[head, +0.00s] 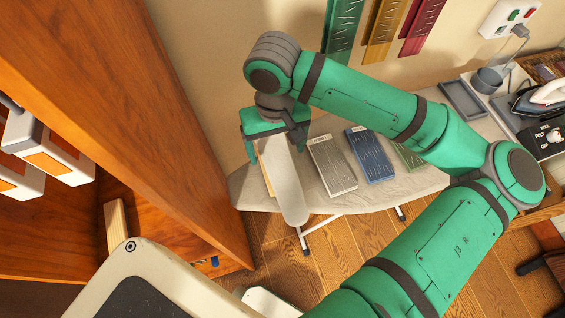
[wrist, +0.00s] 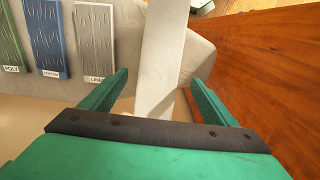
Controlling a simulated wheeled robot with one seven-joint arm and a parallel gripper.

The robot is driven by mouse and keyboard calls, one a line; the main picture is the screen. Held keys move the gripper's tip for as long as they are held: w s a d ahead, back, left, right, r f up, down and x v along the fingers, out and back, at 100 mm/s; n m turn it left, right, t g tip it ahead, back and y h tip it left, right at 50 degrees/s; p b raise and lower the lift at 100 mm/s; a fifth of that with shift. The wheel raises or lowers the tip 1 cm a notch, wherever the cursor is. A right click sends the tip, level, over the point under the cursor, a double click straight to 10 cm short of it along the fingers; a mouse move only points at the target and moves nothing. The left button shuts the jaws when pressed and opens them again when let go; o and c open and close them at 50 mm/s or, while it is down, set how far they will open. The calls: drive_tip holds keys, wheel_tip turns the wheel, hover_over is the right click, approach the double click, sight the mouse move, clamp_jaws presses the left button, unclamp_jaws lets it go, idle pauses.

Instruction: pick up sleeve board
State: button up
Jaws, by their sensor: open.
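The sleeve board is a long, narrow, pale padded board (head: 288,192) with a rounded end, lying along the left end of the ironing board (head: 240,193). A strip of light wood shows along its left side. My gripper (head: 274,150) is over its far end, pointing down. In the wrist view, my gripper (wrist: 160,82) is open, with one green finger on each side of the sleeve board (wrist: 163,50). I see a gap between the board and each finger. The board's far end is partly hidden by my gripper in the head view.
Grey (head: 332,165), blue (head: 370,155) and green (head: 407,155) labelled panels lie to the right on the ironing board. A tall wooden cabinet side (head: 190,120) stands close on the left. An iron (head: 543,95) and a grey tray (head: 462,100) are at the far right.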

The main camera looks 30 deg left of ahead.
drive_tip(key=f, duration=1)
drive_tip(key=shift+w+f, duration=0.15)
drive_tip(key=shift+w, duration=0.05)
drive_tip(key=shift+a, duration=0.1)
drive_tip(key=c, duration=1.5)
drive_tip(key=shift+c, duration=0.5)
wheel_tip(320, 180, up, 10)
drive_tip(key=shift+r, duration=0.1)
drive_tip(key=shift+w, duration=0.1)
